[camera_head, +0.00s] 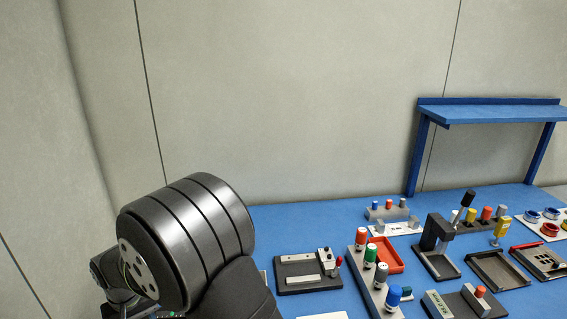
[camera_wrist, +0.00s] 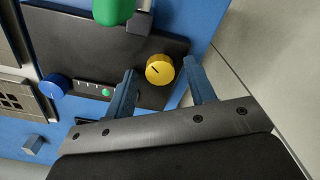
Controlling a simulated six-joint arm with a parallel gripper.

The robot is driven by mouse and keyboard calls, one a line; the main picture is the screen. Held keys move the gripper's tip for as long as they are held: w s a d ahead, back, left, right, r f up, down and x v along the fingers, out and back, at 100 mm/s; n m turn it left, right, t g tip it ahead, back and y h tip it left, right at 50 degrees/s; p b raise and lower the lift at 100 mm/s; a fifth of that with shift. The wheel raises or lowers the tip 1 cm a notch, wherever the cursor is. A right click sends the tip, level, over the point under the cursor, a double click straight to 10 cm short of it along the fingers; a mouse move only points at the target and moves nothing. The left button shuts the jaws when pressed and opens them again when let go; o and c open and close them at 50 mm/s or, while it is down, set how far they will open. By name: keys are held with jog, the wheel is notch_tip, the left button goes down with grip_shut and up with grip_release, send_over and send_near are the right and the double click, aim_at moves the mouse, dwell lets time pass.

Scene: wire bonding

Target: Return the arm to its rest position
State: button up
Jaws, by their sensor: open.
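My gripper (camera_wrist: 160,66) shows in the wrist view with its two blue fingers spread apart. Nothing is held between them. A yellow knob (camera_wrist: 160,70) on a black panel (camera_wrist: 70,40) appears between the fingertips; the height gap cannot be told. In the head view a large dark cylindrical part of my arm fills the lower left, and my gripper is not visible there.
The blue bench (camera_head: 300,217) carries a small black fixture (camera_head: 308,285), a block with coloured-capped bottles (camera_head: 365,270), a red tray (camera_head: 387,255) and a dark press (camera_head: 436,245). A blue shelf (camera_head: 490,113) stands at the back. A blue knob (camera_wrist: 54,87) and green-topped part (camera_wrist: 113,10) show in the wrist view.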

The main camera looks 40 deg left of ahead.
jog(key=shift+n, duration=2)
